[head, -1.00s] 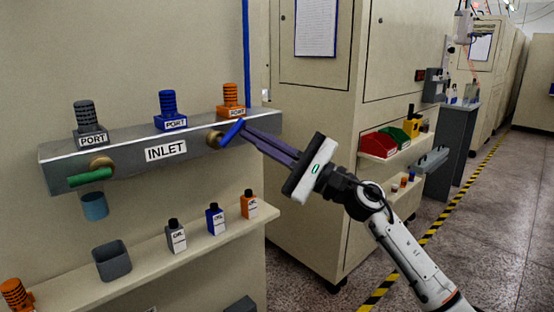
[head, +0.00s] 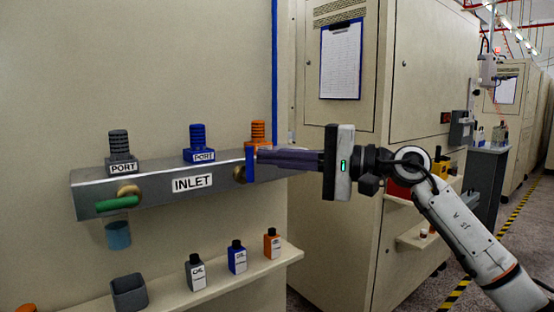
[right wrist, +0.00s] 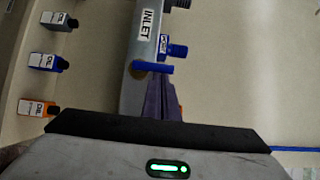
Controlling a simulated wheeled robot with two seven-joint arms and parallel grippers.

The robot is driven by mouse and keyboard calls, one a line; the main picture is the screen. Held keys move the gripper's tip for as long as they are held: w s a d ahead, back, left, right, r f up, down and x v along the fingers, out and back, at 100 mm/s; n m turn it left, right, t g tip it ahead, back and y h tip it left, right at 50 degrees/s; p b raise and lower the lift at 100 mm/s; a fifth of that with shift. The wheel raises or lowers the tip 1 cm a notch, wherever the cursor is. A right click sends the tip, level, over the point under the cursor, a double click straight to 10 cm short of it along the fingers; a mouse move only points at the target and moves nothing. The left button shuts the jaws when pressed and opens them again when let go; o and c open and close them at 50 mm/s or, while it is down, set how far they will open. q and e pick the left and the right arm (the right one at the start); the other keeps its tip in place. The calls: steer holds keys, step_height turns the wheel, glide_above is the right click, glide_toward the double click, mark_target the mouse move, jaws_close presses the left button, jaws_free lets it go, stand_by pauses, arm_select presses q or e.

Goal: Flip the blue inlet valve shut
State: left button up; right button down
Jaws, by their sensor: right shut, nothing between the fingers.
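The blue inlet valve handle (head: 250,163) is on the front of the grey INLET manifold (head: 215,176), at its right part, beside a brass hub (head: 240,175). The handle stands about upright, across the manifold's length. It also shows in the right wrist view (right wrist: 155,69). My right gripper (head: 259,164) comes in from the right. Its long purple fingers are shut with nothing between them. Their tips are at the handle's right side, touching it or very close. The green valve handle (head: 118,203) lies almost level at the left. My left gripper is not in view.
Grey, blue (head: 198,143) and orange (head: 258,135) ports stand on the manifold. Below, a shelf (head: 180,293) holds a grey cup (head: 129,291) and grey, blue and orange oil bottles. A tall cabinet (head: 340,230) with a clipboard stands to the right, behind my arm.

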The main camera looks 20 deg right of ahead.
steer(key=shift+r+n+h, duration=0.2)
steer(key=shift+n+h, duration=0.1)
stand_by(0.4)
steer(key=w+d+b+v, duration=0.2)
steer(key=b+v, duration=0.1)
steer(key=v, duration=1)
steer(key=shift+f+b, duration=0.25)
steer(key=shift+b, duration=0.15)
steer(key=shift+w+a, duration=0.1)
